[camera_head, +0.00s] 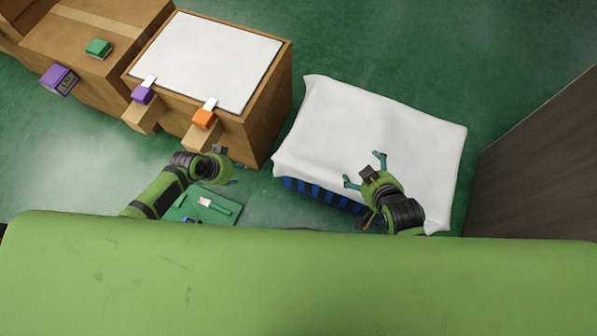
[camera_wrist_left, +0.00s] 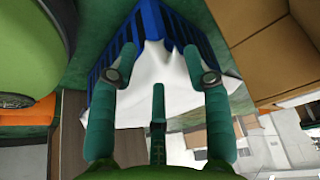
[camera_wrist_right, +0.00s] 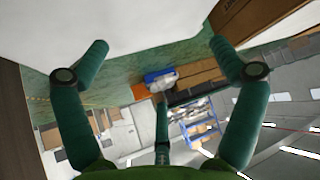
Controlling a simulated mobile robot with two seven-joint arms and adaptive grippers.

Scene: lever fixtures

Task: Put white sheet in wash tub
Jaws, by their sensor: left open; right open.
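The white sheet (camera_head: 385,130) lies draped over a blue slatted container (camera_head: 325,195), hanging past its edges in the head view. In the left wrist view the sheet (camera_wrist_left: 155,72) hangs at the corner of the blue container (camera_wrist_left: 118,45). Whether this container is the wash tub I cannot tell; no other tub shows clearly. My right gripper (camera_head: 364,169) is open and empty, over the sheet's near part; contact cannot be judged.
A wooden box (camera_head: 270,105) with a white top and purple (camera_head: 142,95) and orange (camera_head: 204,119) levers stands at left. Further left is a wooden cabinet (camera_head: 95,35). A dark panel (camera_head: 540,165) stands at right. A green board (camera_head: 190,209) lies near my left arm. Green floor is clear behind the sheet.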

